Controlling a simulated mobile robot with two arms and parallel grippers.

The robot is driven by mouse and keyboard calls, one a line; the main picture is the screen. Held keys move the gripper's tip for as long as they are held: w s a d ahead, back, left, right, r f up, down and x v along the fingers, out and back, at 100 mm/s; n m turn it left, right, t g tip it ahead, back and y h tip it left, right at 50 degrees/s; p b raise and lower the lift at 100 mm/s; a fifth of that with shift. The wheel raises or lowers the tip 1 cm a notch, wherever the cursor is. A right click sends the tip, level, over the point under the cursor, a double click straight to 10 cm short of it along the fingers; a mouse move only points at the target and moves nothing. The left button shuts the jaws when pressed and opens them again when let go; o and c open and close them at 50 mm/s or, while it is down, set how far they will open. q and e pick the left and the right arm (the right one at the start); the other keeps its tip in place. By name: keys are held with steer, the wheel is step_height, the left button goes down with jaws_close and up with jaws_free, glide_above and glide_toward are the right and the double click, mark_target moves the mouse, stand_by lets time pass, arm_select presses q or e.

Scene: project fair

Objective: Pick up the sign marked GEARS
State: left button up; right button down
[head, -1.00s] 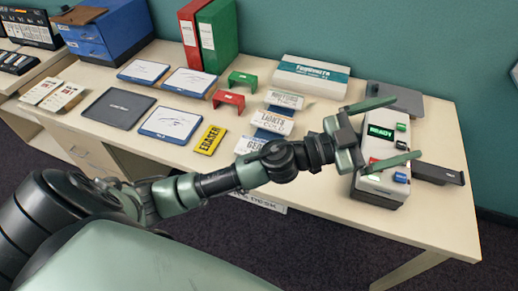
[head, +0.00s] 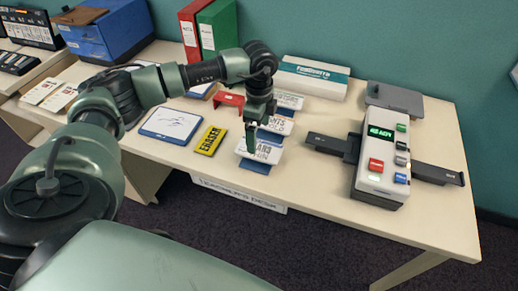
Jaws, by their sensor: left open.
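The sign marked GEARS (head: 266,153) is a small white card with dark lettering on a blue base, nearest the table's front edge; part of its lettering is hidden by my gripper. My left gripper (head: 252,140) points down at this sign's left part, with one green finger clearly visible in front of its face. The jaws are open; I cannot tell whether they touch the sign. A second white sign (head: 277,125) on a blue base stands just behind it, partly covered by my gripper. A third white sign (head: 291,101) stands farther back. My right gripper is not in view.
The yellow ERASER box (head: 210,140) lies left of the signs, beside a blue-framed board (head: 171,125). A red stand (head: 229,99) is behind. A white machine (head: 390,145) with a green display and dark side trays stands right. Bare table lies between signs and machine.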

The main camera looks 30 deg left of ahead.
mark_target(259, 149)
arm_select(q)
step_height(259, 149, down, 6)
steer(key=shift+f+p, duration=0.1)
steer(key=shift+p, duration=0.6)
steer(key=c, duration=1.5)
steer(key=shift+o, duration=0.2)
steer(key=shift+w, duration=0.1)
steer(key=shift+r, duration=0.2)
